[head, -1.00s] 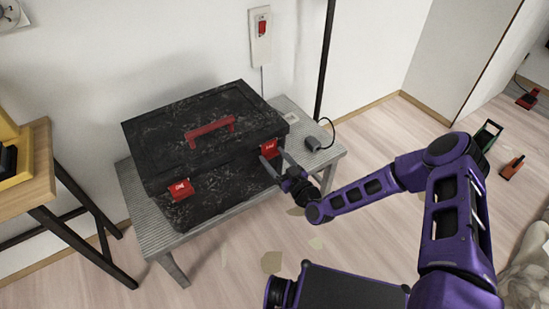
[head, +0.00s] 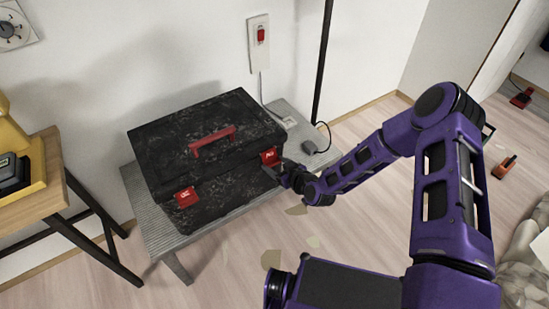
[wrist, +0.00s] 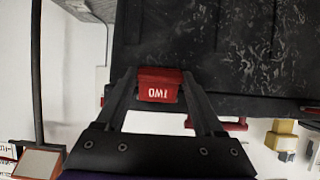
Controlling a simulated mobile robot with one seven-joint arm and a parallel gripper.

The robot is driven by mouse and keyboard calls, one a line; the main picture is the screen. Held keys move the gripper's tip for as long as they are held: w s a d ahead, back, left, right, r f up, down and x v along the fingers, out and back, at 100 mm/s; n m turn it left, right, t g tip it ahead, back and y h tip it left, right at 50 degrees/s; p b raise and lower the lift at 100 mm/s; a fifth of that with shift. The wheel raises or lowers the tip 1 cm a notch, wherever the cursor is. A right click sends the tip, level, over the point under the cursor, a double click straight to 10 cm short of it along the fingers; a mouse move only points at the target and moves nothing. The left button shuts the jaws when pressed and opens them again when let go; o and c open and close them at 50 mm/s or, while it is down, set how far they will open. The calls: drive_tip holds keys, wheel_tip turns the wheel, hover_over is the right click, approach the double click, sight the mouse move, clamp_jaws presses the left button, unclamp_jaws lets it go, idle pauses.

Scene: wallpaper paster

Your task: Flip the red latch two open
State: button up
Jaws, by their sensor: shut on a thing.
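The black toolbox (head: 215,185) stands shut on a grey metal bench, with a red handle (head: 212,141) on its lid. Red latch two (head: 269,156) is at the right of its front face. In the wrist view the latch (wrist: 160,92) shows its white "TWO" lettering upside down. My gripper (head: 279,171) is at latch two, and in the wrist view its fingers (wrist: 160,77) lie on both sides of the latch, shut on it. Latch one (head: 186,197), also red, is at the left of the front face with nothing touching it.
A wooden table (head: 38,192) with yellow items stands at the left. A wall switch (head: 260,42) is behind. The floor in front is mostly clear.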

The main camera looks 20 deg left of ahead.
sight(275, 153)
drive_tip(key=shift+s+d+r+g+h+p, duration=0.1)
drive_tip(key=shift+r+g+h+p, duration=0.8)
drive_tip(key=shift+g+h+p, duration=0.15)
drive_tip(key=shift+r+g+h+p, duration=0.35)
drive_tip(key=shift+r+g+h, duration=0.2)
drive_tip(key=shift+g+h, duration=0.4)
drive_tip(key=r+g+h, duration=0.1)
drive_tip(key=g+h, duration=0.1)
drive_tip(key=r+g+h, duration=0.1)
drive_tip(key=g+h, duration=0.1)
drive_tip(key=h, duration=0.1)
drive_tip(key=shift+w+r, duration=0.2)
drive_tip(key=o, duration=1.4)
drive_tip(key=shift+a+r, duration=0.15)
drive_tip(key=shift+a, duration=0.05)
drive_tip(key=r, duration=1.1)
drive_tip(key=d+r, duration=0.1)
drive_tip(key=r, duration=0.5)
drive_tip(key=shift+s, duration=0.4)
